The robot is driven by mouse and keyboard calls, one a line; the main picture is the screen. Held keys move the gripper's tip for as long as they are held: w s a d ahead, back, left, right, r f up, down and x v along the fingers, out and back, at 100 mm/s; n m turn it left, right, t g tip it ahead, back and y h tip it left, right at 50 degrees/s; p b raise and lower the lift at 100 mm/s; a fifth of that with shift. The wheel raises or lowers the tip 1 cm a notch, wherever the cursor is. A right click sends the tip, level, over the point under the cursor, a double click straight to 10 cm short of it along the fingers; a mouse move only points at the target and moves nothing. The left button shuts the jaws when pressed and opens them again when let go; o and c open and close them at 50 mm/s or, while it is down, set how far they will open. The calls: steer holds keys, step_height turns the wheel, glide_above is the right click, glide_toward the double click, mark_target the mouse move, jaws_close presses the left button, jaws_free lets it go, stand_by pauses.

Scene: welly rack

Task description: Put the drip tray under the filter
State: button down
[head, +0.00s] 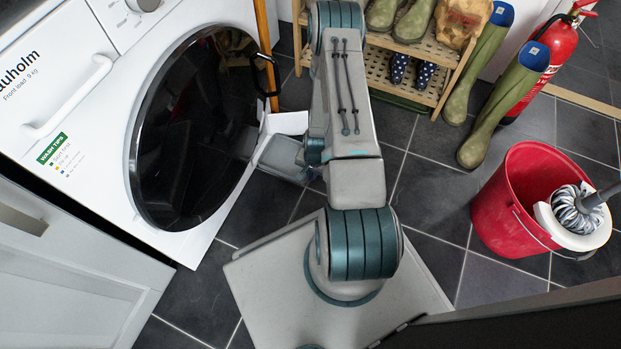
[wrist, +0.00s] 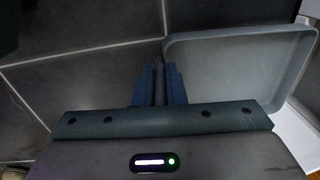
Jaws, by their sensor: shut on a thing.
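The drip tray is a shallow grey tray with a raised rim. In the head view the drip tray (head: 278,157) is in front of the washing machine's lower right side, left of my arm. In the wrist view the drip tray (wrist: 235,62) fills the upper right. My gripper (wrist: 160,72) has its blue fingers close together at the tray's near left corner, shut on its rim. In the head view my arm hides most of the gripper. The filter itself cannot be made out. A white panel (head: 287,123) shows just beyond the tray, by the machine's front.
The washing machine (head: 90,110) with its dark round door (head: 190,130) stands at left. A wooden rack (head: 408,75) with shoes is behind my arm. Green wellies (head: 495,105), a fire extinguisher (head: 548,55) and a red bucket (head: 520,205) with a mop are at right.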

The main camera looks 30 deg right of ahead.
step_height(320, 180, down, 4)
steer(key=b, duration=0.2)
steer(key=shift+b, duration=0.35)
steer(key=shift+w+f, duration=0.1)
steer(key=shift+f, duration=0.2)
steer(key=shift+a+r, duration=0.1)
steer(key=c, duration=1.5)
jaws_free()
steer(key=r+p, duration=0.1)
steer(key=r, duration=0.3)
steer(key=r+p, duration=0.2)
steer(key=r, duration=0.2)
steer(key=r+p, duration=0.2)
steer(key=r, duration=0.2)
steer(key=shift+s+d, duration=0.25)
steer(key=shift+s, duration=0.1)
